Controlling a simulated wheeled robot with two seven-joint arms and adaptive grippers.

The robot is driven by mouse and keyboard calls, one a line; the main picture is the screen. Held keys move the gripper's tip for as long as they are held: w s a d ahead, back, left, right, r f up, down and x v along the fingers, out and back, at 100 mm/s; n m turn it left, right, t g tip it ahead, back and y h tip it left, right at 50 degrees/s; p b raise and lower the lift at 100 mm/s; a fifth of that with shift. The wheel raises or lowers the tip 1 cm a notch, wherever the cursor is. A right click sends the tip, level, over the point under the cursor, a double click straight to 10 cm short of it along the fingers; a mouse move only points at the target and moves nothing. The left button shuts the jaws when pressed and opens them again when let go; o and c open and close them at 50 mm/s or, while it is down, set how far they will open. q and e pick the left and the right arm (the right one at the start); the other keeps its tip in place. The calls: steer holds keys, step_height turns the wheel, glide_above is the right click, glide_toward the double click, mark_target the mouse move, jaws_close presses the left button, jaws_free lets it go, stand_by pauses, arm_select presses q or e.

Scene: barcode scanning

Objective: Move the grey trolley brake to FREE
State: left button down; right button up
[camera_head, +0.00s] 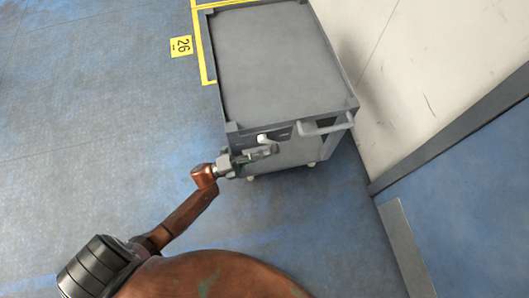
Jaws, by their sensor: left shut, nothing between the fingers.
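The grey trolley (285,60) stands at the upper middle, with a flat top and a light grey push handle (325,127) on its near end. A small pale knob or lever (263,138) shows on the near end, left of the handle; it looks like the brake. Its FREE marking is too small to read. My left gripper (274,150) is shut and empty, at the trolley's near end just below and right of the pale lever. I cannot tell whether it touches the lever. Its fingers partly hide the panel. My right gripper is not in view.
Yellow floor tape (200,45) runs along the trolley's left and far sides, with a yellow sign reading 26 (181,46) beside it. A pale wall (405,70) stands close on the right. The blue floor (90,120) to the left is clear.

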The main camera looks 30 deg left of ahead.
arm_select(q)
steer(key=f+v, duration=0.1)
steer(key=v, duration=1.3)
steer(key=shift+p, duration=0.3)
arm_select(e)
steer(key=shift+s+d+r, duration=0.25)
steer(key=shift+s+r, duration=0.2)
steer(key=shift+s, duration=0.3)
arm_select(q)
steer(key=shift+w+d, duration=0.1)
